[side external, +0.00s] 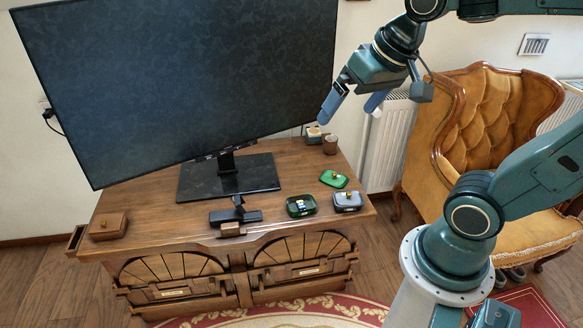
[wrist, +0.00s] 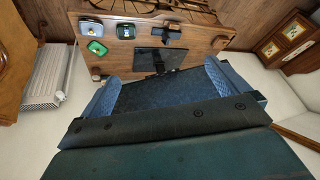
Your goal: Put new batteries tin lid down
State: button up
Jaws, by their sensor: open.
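A green tin (side external: 301,205) stands open near the front right of the wooden dresser, with small light and blue items inside. A grey tin (side external: 348,200) with a yellow knob on top stands to the right and looks closed. In the wrist view the open tin (wrist: 126,31), green lid (wrist: 97,48) and grey tin (wrist: 91,26) show at the upper left. No label is readable. My gripper (side external: 348,112) is open and empty, well above the dresser's back right; its fingers also frame the wrist view (wrist: 162,72).
A large monitor (side external: 180,75) on a black base (side external: 230,178) fills the dresser's middle and left. A dark device (side external: 235,215) lies at the front. A brown box (side external: 108,226) is at left. A small cup (side external: 330,144) stands at the back right. An armchair (side external: 490,120) is at right.

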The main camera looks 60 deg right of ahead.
jog(key=s+a+f+n, duration=0.1)
jog(key=s+a+n, duration=0.1)
jog(key=s+n, duration=0.2)
jog(key=shift+s, duration=1)
